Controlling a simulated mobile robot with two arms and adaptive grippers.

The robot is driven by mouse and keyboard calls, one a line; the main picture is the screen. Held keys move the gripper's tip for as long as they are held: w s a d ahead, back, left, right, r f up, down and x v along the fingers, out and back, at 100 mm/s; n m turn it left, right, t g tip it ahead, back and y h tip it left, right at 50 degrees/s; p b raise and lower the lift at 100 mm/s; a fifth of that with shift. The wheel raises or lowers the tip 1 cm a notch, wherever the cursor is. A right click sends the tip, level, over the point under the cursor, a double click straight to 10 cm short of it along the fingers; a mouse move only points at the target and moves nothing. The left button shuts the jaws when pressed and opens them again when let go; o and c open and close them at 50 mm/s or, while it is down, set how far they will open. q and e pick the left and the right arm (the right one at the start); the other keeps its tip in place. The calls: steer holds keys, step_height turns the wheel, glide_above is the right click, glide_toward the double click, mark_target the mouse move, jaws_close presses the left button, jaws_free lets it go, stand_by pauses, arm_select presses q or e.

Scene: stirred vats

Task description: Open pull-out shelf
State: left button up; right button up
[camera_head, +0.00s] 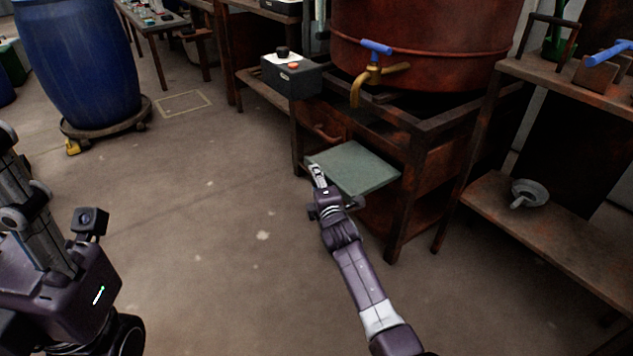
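The pull-out shelf (360,170) is a flat grey-green plate under the big rusty vat (430,45). It sticks out from the dark frame of the stand, over the floor. My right gripper (316,171) is at the left front edge of the shelf, its fingertips overlapping the edge in the picture. Whether they touch or grip the plate I cannot tell, as the fingers are small and seen from above and behind. My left arm is at the far left, and its gripper fingers do not show.
A grey control box (291,76) with a red button sits on the stand's left. A brass tap (366,80) with a blue handle hangs above the shelf. A rusty side rack (560,235) holds a metal funnel (530,193). A blue barrel (80,60) stands left. The middle floor is clear.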

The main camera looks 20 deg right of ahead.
steer(key=v, duration=1.2)
stand_by(0.6)
